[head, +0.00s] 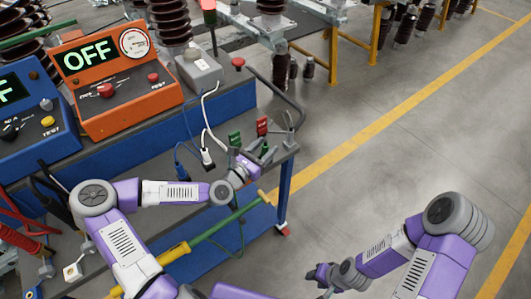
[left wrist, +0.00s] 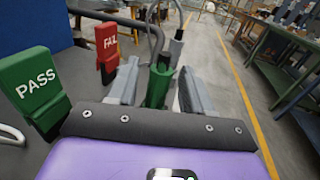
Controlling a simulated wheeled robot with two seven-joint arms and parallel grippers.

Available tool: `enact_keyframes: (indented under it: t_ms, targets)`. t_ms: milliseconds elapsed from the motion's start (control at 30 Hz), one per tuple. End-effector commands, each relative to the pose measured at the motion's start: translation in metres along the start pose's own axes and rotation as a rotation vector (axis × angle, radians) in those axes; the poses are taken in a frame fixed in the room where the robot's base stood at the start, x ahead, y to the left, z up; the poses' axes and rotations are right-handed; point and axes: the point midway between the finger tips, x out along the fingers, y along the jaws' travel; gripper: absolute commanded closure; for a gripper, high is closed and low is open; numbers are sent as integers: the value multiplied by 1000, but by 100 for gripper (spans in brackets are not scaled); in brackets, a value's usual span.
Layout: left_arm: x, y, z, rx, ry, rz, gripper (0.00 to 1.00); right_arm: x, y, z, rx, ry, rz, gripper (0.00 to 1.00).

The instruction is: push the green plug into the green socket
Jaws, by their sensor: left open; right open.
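A green piece (left wrist: 158,86) stands upright between the two fingers of my left gripper (left wrist: 158,88) in the left wrist view. The gripper is open, and gaps show between its fingers and the green piece. I cannot tell whether this is the plug, the socket or both joined, as its lower part is hidden. In the head view, the green piece (head: 265,148) is small beside my left gripper (head: 259,157), at the bench's right end. My right gripper (head: 319,273) is open and empty over the floor at lower right.
A green PASS sign (left wrist: 34,87) and a red FAIL sign (left wrist: 107,52) stand left of the green piece. A grey cable end (left wrist: 176,48) is just behind it. An orange box reading OFF (head: 118,95) sits further left. Floor right of the bench (head: 400,130) is clear.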

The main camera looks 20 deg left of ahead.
Motion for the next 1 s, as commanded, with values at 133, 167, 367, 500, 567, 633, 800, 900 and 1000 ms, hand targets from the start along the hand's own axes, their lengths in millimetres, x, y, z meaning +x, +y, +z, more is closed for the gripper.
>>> enact_keyframes:
  t_ms: [133,167,367,500,567,633,800,900,1000]
  targets:
    - [6,0,0,0,1,0,50,1,0,0,0,0,0,57]
    - [6,0,0,0,1,0,50,1,0,0,0,0,0,57]
    - [6,0,0,0,1,1,57,1,0,0,0,0,0,57]
    - [6,0,0,0,1,1,79,1,0,0,0,0,0,57]
    - [6,0,0,0,0,1,88,1,0,0,0,0,0,57]
    - [6,0,0,0,0,1,99,1,0,0,0,0,0,57]
    - [6,0,0,0,0,1,100,1,0,0,0,0,0,57]
    - [6,0,3,0,0,1,100,0,0,0,0,0,0,57]
    - [6,0,14,1,-2,1,100,-5,-2,0,0,0,0,57]
